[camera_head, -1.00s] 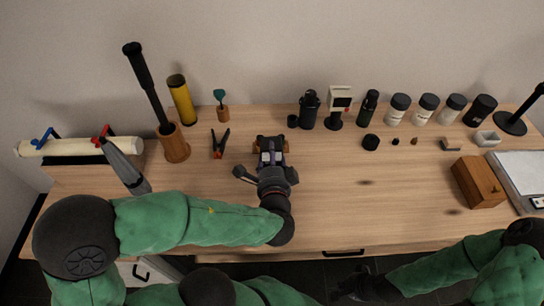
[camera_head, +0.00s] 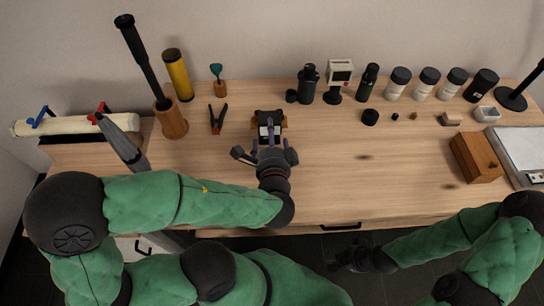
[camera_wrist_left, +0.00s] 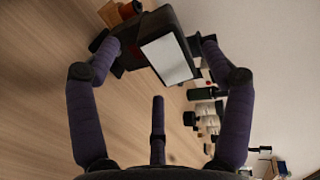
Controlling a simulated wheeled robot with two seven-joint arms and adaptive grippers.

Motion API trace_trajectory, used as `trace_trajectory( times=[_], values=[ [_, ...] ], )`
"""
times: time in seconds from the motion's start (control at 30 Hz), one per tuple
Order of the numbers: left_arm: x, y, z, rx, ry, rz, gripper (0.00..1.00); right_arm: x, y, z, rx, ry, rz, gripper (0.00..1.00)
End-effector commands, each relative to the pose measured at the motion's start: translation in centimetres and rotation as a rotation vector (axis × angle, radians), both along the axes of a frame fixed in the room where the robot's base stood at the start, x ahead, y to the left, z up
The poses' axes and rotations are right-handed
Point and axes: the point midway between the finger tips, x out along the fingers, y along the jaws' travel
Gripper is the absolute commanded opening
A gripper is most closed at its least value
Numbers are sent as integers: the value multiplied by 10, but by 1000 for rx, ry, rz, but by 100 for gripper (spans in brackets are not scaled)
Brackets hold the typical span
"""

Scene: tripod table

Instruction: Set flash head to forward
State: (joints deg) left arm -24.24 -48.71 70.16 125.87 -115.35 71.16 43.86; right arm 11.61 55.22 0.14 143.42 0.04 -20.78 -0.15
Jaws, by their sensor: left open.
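The flash (camera_head: 269,119) stands on the table, a black body whose white panel (camera_head: 269,130) faces my left gripper. In the left wrist view the black head (camera_wrist_left: 165,22) and its white panel (camera_wrist_left: 170,60) appear tilted. My left gripper (camera_head: 269,144) is open just in front of the flash. In the left wrist view its purple fingers (camera_wrist_left: 158,46) are spread, one tip on each side of the head, with the right tip visibly apart from it. The lower part of the flash is mostly hidden. My right gripper (camera_head: 348,258) hangs in front of the table edge, dark and small.
Red-and-black pliers (camera_head: 217,120) and a wooden cup (camera_head: 172,121) with a dark rod stand left of the flash. Bottles and jars (camera_head: 398,84) line the back. A wooden block (camera_head: 475,158) lies right. The table's middle right (camera_head: 370,185) is clear.

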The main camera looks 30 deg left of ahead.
Motion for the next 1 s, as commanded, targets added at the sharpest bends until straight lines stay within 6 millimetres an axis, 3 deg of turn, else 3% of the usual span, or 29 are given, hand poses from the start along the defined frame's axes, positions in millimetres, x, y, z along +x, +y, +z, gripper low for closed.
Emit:
trace_trajectory(
  times=[1.0],
  values=[
    [-75,-48,22,-1,-1,-4,80,0,0,0,0,0,0,0]
  ],
)
